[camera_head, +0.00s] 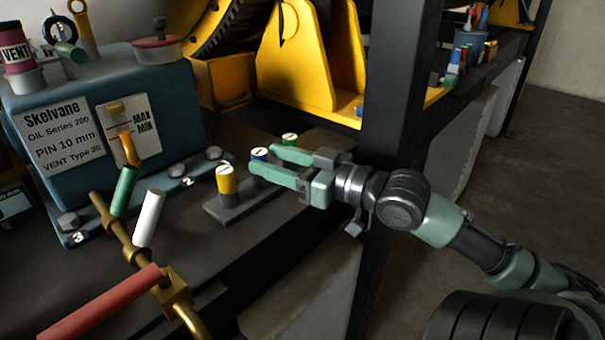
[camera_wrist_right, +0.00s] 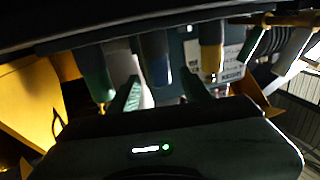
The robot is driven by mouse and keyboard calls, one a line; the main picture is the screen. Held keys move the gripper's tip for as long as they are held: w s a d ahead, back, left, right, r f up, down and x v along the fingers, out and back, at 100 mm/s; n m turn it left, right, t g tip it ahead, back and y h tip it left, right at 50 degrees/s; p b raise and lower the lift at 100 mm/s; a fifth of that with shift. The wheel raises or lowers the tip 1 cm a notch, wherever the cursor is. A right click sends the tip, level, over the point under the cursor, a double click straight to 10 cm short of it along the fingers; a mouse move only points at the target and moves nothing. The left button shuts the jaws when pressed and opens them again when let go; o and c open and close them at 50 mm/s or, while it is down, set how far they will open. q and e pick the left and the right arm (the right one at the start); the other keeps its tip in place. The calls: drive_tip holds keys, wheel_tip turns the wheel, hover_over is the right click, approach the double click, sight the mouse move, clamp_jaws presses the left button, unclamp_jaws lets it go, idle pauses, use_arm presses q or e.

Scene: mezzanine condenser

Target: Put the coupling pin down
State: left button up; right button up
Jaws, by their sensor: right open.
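Three upright pins stand in a row on a dark holder (camera_head: 232,210): a yellow pin (camera_head: 227,182), a blue pin (camera_head: 259,155) and a green pin (camera_head: 289,140), each with a pale cap. I cannot tell by name which is the coupling pin. My right gripper (camera_head: 264,162) is open at the blue pin, partly hiding it. In the right wrist view, the blue pin (camera_wrist_right: 156,60) shows between the spread fingers (camera_wrist_right: 160,92), with the green pin (camera_wrist_right: 95,75) and yellow pin (camera_wrist_right: 211,45) outside them. Contact cannot be told. My left gripper is out of view.
A blue labelled oil unit (camera_head: 165,95) stands at left. A dark post (camera_head: 395,90) rises behind my right arm. Yellow machinery (camera_head: 300,60) stands behind the pins.

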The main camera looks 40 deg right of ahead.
drive_tip(key=b+v, duration=0.1)
drive_tip(key=v, duration=0.3)
drive_tip(key=shift+s+d+f+b, duration=0.15)
drive_tip(key=shift+s+f+b, duration=0.05)
drive_tip(key=shift+s+b, duration=0.1)
drive_tip(key=shift+s+d+r, duration=0.15)
drive_tip(key=shift+s+r, duration=0.05)
drive_tip(key=shift+s, duration=0.5)
